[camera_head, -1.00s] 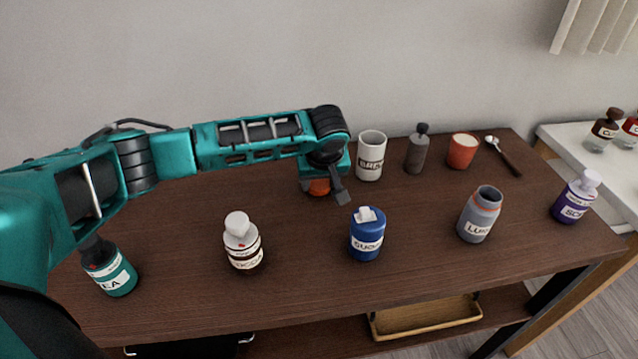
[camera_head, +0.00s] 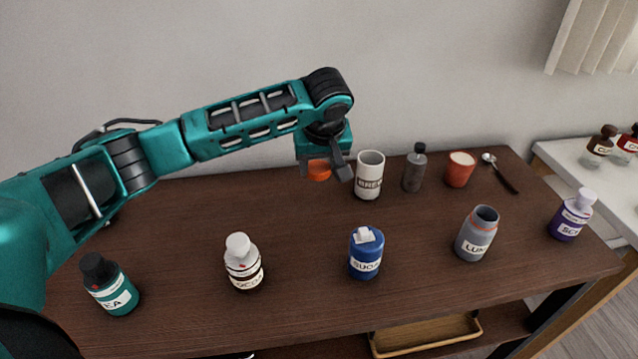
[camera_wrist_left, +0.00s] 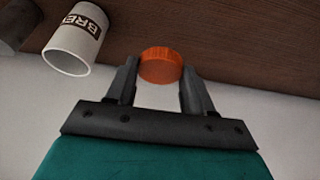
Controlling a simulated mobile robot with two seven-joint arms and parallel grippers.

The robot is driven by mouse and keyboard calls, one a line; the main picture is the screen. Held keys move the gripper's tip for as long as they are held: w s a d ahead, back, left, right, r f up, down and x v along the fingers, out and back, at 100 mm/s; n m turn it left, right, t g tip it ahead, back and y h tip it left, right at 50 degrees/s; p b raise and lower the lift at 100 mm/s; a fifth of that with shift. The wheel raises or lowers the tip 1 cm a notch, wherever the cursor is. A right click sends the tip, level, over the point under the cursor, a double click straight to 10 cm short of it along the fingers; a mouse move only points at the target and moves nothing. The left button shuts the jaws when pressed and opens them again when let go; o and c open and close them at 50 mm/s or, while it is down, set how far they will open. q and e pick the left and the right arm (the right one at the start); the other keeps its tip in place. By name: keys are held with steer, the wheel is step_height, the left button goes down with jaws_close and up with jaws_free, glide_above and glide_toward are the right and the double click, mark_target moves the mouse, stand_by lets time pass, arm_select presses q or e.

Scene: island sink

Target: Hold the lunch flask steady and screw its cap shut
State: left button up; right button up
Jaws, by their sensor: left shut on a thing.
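The lunch flask (camera_head: 476,236) is a grey bottle labelled "LUN…" with an orange ring at its open mouth. It stands upright and uncapped on the right part of the brown table. An orange cap (camera_head: 319,170) is between the fingers of my left gripper (camera_head: 325,171), which is shut on it, above the back of the table. In the left wrist view the cap (camera_wrist_left: 161,66) shows between the two dark fingers. My left gripper is well to the left of the flask and higher. My right gripper is not in view.
A white "BREW" mug (camera_head: 369,178) stands just right of my left gripper. A grey bottle (camera_head: 414,170), a red cup (camera_head: 459,170) and a spoon (camera_head: 503,176) are behind the flask. Blue (camera_head: 365,255), white-brown (camera_head: 243,263), teal (camera_head: 110,287) and purple (camera_head: 571,217) bottles line the front.

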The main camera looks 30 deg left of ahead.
mark_target(319, 170)
arm_select(q)
step_height(319, 170, up, 10)
steer(key=shift+r+p, duration=0.15)
steer(key=shift+p, duration=0.3)
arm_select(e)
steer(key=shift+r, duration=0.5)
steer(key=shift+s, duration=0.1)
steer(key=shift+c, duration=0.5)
